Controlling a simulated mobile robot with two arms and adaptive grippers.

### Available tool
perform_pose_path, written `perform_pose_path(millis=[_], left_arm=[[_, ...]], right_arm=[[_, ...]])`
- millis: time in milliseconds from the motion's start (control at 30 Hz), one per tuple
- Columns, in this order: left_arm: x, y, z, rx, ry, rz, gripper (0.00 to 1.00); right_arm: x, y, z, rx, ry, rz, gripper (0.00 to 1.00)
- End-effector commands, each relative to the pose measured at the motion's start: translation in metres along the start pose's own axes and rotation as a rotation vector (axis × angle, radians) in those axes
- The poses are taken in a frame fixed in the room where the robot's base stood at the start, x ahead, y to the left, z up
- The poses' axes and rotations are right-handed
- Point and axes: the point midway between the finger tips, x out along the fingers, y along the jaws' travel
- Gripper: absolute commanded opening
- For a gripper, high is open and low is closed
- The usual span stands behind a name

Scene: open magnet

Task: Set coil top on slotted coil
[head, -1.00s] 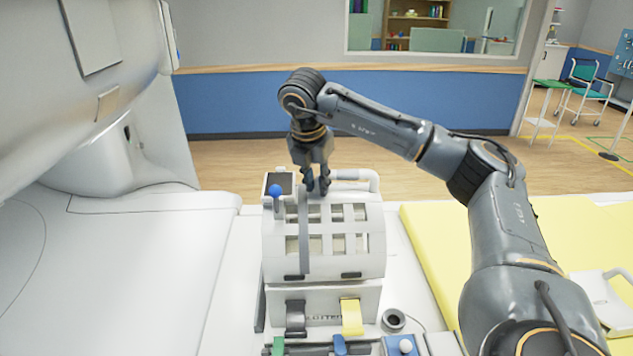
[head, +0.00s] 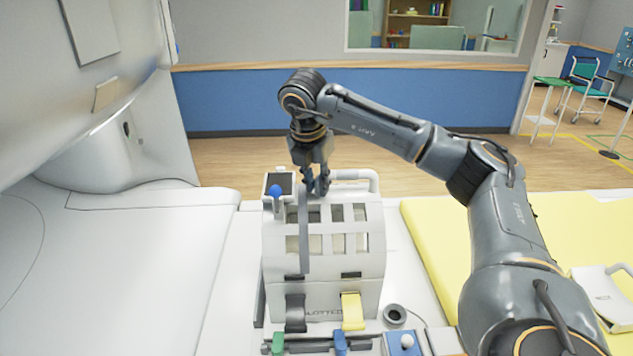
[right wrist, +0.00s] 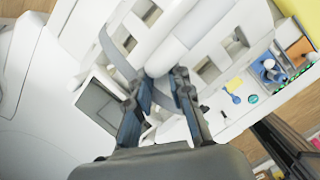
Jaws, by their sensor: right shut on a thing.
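The coil top (head: 322,264) is a white curved shell with rows of window slots and a dark grey strap (head: 304,235). It is upright over the slotted coil's base (head: 322,302), which carries dark partly hidden lettering. Their edges look to meet, though I cannot tell whether the top is fully seated. My right gripper (head: 316,186) is shut on the coil top's upper part at its far side. In the right wrist view its fingers (right wrist: 160,90) close at the white tubular handle (right wrist: 180,42); the exact contact is partly hidden. My left gripper is out of view.
A blue-knobbed post and small screen (head: 279,182) stand at the coil's left. A blue box (head: 403,344) and round grey part (head: 395,314) sit at front right. A yellow mat (head: 432,230) lies right; the white bed (head: 110,270) is clear left.

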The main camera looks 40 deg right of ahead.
Motion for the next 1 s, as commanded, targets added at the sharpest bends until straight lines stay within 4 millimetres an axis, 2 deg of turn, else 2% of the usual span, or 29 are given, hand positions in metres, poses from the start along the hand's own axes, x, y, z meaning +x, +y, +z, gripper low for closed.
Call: perform_pose_path(millis=[133, 167, 200, 300, 533, 667, 767, 1000], left_arm=[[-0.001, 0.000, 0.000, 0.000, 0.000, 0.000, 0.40], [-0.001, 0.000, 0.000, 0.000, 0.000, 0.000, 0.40], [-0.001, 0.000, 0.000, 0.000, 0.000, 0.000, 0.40], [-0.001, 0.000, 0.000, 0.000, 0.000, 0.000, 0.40], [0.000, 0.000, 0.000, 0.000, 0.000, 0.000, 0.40], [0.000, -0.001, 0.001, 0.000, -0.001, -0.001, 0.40], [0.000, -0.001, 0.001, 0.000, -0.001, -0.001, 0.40], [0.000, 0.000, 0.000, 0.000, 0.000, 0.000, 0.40]], right_arm=[[-0.003, 0.001, 0.001, 0.002, -0.002, 0.006, 0.00], [-0.003, 0.001, 0.001, 0.002, -0.002, 0.006, 0.22], [-0.003, 0.001, 0.001, 0.002, -0.002, 0.006, 0.30], [-0.002, 0.001, 0.001, 0.001, -0.002, 0.004, 0.47], [0.001, -0.001, -0.001, -0.001, 0.001, -0.004, 0.47], [-0.003, 0.000, 0.000, -0.001, 0.001, -0.001, 0.47], [-0.015, 0.001, 0.000, -0.001, 0.000, 0.001, 0.47], [-0.062, 0.001, 0.001, 0.001, -0.003, 0.006, 0.47]])
